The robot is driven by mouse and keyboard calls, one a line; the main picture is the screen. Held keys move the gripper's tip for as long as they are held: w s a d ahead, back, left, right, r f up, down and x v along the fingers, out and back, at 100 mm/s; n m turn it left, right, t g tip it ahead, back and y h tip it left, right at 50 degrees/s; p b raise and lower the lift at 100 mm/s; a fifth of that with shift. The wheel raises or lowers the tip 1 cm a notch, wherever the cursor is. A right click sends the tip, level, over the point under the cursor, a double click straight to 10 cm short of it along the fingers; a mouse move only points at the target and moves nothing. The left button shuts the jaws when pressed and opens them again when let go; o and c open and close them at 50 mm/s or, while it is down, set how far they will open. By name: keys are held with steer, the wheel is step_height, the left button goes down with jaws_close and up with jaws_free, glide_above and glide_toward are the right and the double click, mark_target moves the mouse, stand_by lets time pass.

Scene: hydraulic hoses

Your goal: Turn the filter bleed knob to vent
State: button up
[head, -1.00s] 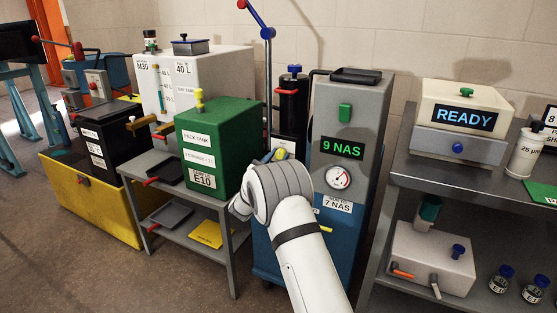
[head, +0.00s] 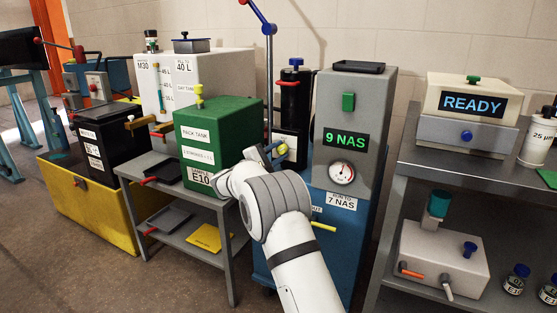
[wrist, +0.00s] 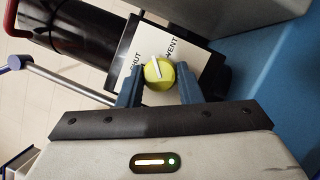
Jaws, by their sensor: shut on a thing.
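The filter bleed knob (wrist: 158,74) is round and yellow-green with a white pointer line. It sits on a white plate (wrist: 183,62) marked SHUT on the left and VENT on the right in the wrist view. The pointer line stands between the two words. My gripper (wrist: 158,90) has one blue finger on each side of the knob and is shut on it. In the head view my gripper (head: 277,152) is at the knob, beside the black filter canister (head: 294,100); my wrist partly hides the area below.
The grey and blue cart (head: 382,120) reading 9 NAS stands just right of my gripper. A green pack tank (head: 225,125) stands close on the left. A blue-jointed lever rod (head: 268,75) rises behind. A grey bench (head: 400,170) is at the right.

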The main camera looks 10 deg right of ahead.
steer(key=m+b, duration=0.1)
steer(key=m, duration=0.1)
steer(key=m+g+b, duration=0.1)
steer(key=m, duration=0.1)
steer(key=shift+d+f+g+y, duration=0.1)
steer(key=shift+f+g+y, duration=0.05)
steer(key=shift+g+y, duration=0.15)
steer(key=m+b, duration=0.1)
steer(key=m, duration=0.1)
steer(key=m+y+b, duration=0.1)
steer(key=shift+r+m+g, duration=0.2)
steer(key=shift+m+g, duration=0.2)
steer(key=shift+y, duration=0.3)
steer(key=o, duration=1)
steer(key=shift+r, duration=0.1)
